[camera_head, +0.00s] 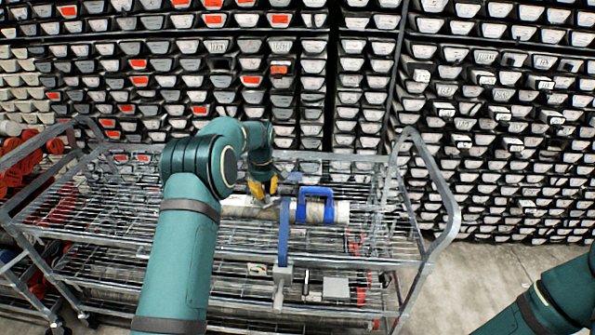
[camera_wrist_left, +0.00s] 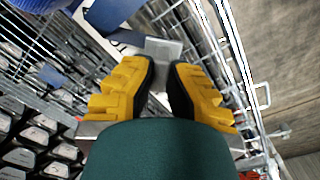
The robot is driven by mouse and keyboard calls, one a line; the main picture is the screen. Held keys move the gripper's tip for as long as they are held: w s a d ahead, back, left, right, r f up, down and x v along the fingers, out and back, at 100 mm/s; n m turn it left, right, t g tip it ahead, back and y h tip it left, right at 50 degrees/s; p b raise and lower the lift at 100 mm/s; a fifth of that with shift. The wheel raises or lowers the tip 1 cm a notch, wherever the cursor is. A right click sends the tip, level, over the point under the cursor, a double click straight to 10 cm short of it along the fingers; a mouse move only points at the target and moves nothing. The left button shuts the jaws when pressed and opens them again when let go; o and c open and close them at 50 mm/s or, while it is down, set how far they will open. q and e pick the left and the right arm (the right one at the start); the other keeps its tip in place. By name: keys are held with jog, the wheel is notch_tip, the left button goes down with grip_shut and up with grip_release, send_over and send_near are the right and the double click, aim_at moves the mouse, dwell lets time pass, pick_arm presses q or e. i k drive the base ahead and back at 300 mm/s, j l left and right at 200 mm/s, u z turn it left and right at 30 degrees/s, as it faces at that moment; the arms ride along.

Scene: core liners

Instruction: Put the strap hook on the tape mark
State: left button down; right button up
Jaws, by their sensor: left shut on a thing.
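The blue strap (camera_head: 283,235) crosses the pale core tube (camera_head: 240,210) on the cart's top shelf and hangs down the front. A grey metal hook (camera_head: 282,285) shows at its low front end. My left gripper (camera_head: 264,190) has yellow fingers and is behind the tube, left of the strap. In the left wrist view its fingertips (camera_wrist_left: 163,75) are closed on a grey metal strap hook (camera_wrist_left: 163,50), with blue strap (camera_wrist_left: 122,37) beside it. The fingertips partly hide this hook. I cannot make out a tape mark. My right gripper is out of view.
The wire cart's right rail (camera_head: 435,180) rises beside the shelf. Racks of labelled core boxes (camera_head: 480,80) fill the back. Bare floor (camera_head: 490,275) lies to the right.

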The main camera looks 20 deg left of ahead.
aim_at(295, 180)
jog(key=i, duration=0.9)
